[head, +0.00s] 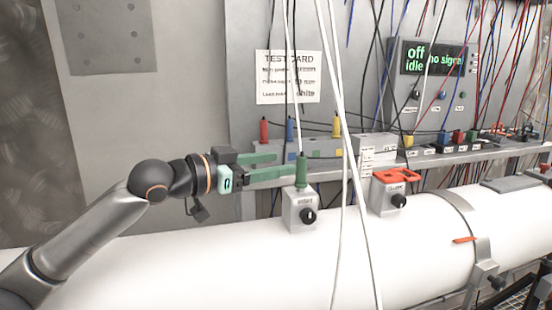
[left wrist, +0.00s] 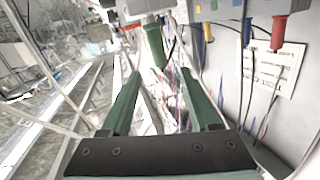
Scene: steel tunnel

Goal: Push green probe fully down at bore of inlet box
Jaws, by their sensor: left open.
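The green probe (head: 301,168) stands upright on top of the inlet box (head: 299,212), a light grey box with a black knob on the white pipe. My left gripper (head: 284,165), with green fingers, comes in from the left beside the probe and is open. In the left wrist view the probe (left wrist: 155,46) lies just beyond and between the two fingertips (left wrist: 160,74), with the box (left wrist: 145,7) at the top edge. The fingers do not appear closed on it. How deep the probe sits in the bore is hidden. My right gripper is not in view.
A second box with a red handle (head: 396,176) stands to the right on the pipe (head: 200,265). White cables (head: 338,120) hang just right of the inlet box. Red, blue and yellow probes stand in a rack (head: 325,147) behind. A test card (head: 290,77) hangs on the wall.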

